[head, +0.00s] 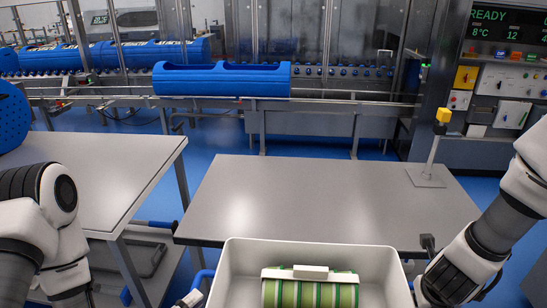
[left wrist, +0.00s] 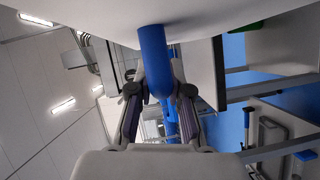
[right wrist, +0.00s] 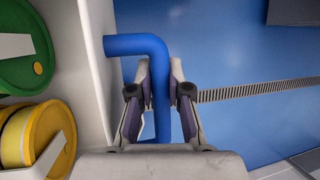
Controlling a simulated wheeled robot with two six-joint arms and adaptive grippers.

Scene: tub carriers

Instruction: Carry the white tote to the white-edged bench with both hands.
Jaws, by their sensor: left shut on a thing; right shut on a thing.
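The white tote (head: 234,270) is at the bottom centre of the head view, in front of the middle bench, its lower part cut off by the frame. My left gripper (left wrist: 157,80) is shut on the tote's blue left handle (left wrist: 152,50). My right gripper (right wrist: 160,82) is shut on the blue right handle (right wrist: 135,45), beside the tote's white wall (right wrist: 90,70). The left bench (head: 100,170) has a pale edge. The middle bench (head: 300,195) has a darker, bluish front edge.
A post with a yellow top (head: 437,130) stands at the middle bench's right end; the rest of that top is clear. The left bench top is mostly bare, with a blue drum (head: 10,120) at its far left. A conveyor with blue carriers (head: 220,85) runs behind.

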